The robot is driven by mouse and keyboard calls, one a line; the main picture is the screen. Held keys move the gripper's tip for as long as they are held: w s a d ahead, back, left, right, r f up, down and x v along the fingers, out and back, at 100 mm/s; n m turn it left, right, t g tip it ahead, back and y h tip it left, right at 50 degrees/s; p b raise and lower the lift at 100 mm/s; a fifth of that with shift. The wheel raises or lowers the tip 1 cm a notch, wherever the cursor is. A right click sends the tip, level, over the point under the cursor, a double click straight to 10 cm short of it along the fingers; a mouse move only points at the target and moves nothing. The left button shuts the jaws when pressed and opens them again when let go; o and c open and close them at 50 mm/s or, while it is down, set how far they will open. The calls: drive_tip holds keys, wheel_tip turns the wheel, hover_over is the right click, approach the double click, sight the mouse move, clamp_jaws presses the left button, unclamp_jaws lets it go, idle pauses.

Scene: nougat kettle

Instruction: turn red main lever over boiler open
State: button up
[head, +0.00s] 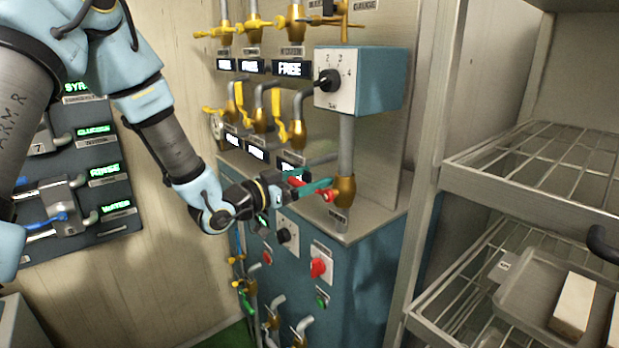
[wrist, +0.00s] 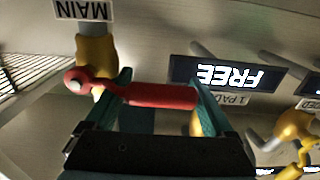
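The red main lever (head: 327,195) sits on a brass valve (head: 345,191) on the pipe over the blue boiler cabinet. In the wrist view the lever (wrist: 158,95) runs sideways from its pivot at the left, below an upside-down MAIN label (wrist: 83,10). My gripper (head: 322,172) is at the lever with its teal fingers spread apart. In the wrist view the lever's handle spans the gap between the two fingers; whether either finger touches it cannot be told. The handle is partly covered by a finger in the head view.
A selector box with a black knob (head: 372,80) is above the valve. Yellow-handled valves (head: 297,133) and FREE displays (head: 290,69) are at the upper left of the lever. Red button (head: 318,268) is below on the cabinet. A wire shelf rack (head: 540,165) stands at the right.

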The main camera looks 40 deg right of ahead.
clamp_jaws()
idle(0.5)
